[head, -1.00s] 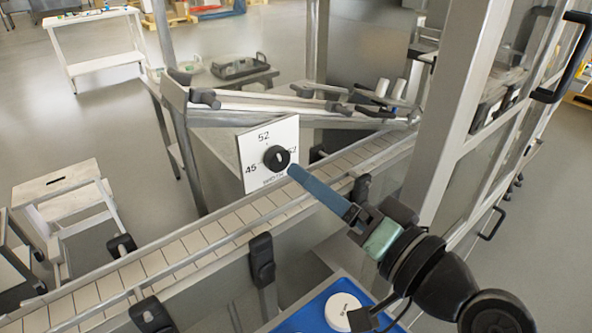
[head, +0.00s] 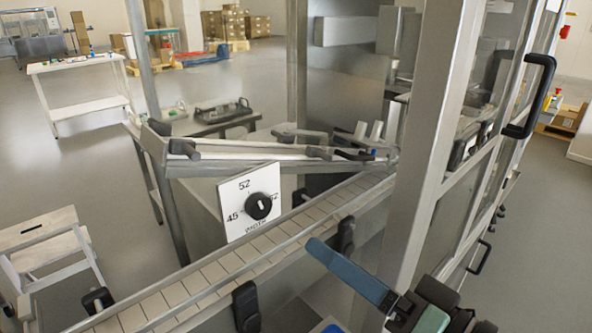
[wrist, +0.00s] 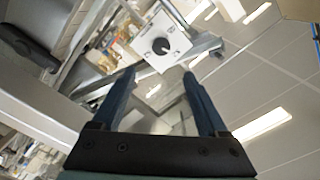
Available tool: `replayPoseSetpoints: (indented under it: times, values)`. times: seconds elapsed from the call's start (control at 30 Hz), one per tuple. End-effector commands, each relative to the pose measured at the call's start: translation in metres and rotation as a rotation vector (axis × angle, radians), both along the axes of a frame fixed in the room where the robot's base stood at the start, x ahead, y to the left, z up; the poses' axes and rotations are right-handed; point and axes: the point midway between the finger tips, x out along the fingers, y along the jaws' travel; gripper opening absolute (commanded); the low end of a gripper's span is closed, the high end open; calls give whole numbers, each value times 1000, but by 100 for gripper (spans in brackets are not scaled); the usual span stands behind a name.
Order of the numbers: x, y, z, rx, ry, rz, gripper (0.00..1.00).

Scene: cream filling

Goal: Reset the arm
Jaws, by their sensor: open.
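My gripper (head: 345,268) is at the lower right in the head view, in front of the conveyor, its blue fingers pointing up and left. In the wrist view the two blue fingers of my gripper (wrist: 160,82) stand apart with nothing between them. A white dial plate with a black knob (head: 260,206) stands behind the conveyor, marked 45 and 52. The black knob also shows in the wrist view (wrist: 161,46), beyond the fingertips and apart from them.
The tiled conveyor (head: 215,272) runs diagonally below the plate, with black clamps (head: 246,306) along its near side. A metal frame post (head: 437,140) rises on the right. A white step stool (head: 48,245) stands at left. Open floor lies at far left.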

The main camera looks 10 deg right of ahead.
Motion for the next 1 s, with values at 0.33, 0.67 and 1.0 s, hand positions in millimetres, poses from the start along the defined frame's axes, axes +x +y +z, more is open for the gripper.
replayPoseSetpoints:
  times: [0.33,0.67,1.0]
  values:
    - [56,30,91,-310,-285,-327,76]
    - [2,73,251,-534,-833,-750,76]
    - [-42,85,369,-570,-1015,-902,76]
